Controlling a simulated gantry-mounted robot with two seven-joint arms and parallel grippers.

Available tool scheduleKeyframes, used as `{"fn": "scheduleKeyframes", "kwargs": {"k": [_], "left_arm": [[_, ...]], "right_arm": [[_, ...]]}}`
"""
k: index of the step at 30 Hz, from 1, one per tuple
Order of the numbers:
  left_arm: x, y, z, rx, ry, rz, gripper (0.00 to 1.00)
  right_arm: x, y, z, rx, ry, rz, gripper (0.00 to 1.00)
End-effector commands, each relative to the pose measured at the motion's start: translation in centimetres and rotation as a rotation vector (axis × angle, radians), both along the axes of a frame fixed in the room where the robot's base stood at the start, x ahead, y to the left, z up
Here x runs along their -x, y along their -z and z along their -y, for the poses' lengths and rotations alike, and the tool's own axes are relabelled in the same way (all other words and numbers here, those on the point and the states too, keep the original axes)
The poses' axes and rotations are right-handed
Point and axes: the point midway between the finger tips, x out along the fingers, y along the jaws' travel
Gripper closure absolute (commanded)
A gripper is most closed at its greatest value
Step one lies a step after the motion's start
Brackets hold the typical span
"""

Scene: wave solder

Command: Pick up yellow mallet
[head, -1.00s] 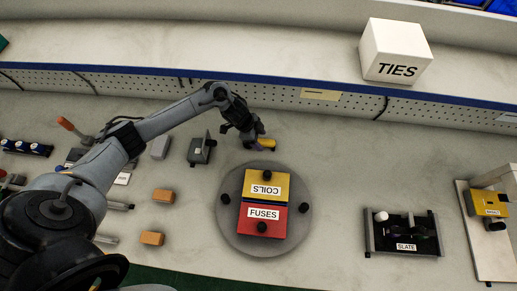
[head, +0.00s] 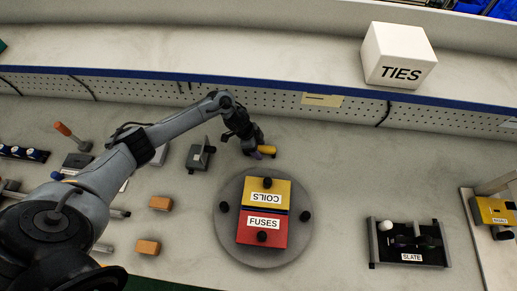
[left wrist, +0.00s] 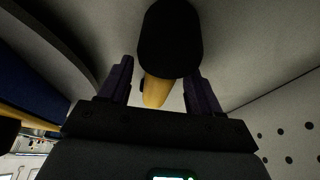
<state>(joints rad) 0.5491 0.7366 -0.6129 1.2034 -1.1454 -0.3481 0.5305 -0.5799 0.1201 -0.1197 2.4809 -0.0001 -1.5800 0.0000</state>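The yellow mallet (head: 267,149) is at the tip of my left gripper (head: 254,150) in the head view, just behind the round turntable. Only a short yellow part of it shows there. In the left wrist view a thick black cylinder (left wrist: 170,42) with a yellow part (left wrist: 155,91) lies between the two dark fingers of my left gripper (left wrist: 160,85). The fingers are spread, with a visible gap on each side of the yellow part. My right gripper is in neither view.
The grey turntable (head: 226,232) carries a yellow COILS box (head: 268,188) and a red FUSES box (head: 252,237). A grey metal fixture (head: 199,157) stands left of my gripper. The perforated back panel (head: 284,98) rises behind. Bench to the right is clear up to the SLATE tray (head: 411,258).

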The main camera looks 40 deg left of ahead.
Motion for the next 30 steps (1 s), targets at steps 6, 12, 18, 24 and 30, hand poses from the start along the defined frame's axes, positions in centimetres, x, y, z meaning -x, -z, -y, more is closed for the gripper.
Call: {"fn": "scheduleKeyframes", "kwargs": {"k": [6,12,18,24,30], "left_arm": [[0.0,0.0,0.0,0.0,0.0,0.0,0.7],[0.0,0.0,0.0,0.0,0.0,0.0,1.0],[0.0,-0.1,0.0,0.001,0.0,0.001,1.0],[0.0,-0.4,0.0,0.0,0.0,0.001,1.0],[-0.1,-2.0,-0.1,0.0,0.0,0.004,1.0]], "right_arm": [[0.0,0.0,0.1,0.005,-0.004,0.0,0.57],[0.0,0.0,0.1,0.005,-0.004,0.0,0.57],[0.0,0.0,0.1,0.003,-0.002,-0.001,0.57],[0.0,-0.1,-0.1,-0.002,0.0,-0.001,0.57],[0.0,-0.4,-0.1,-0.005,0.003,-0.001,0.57]]}}
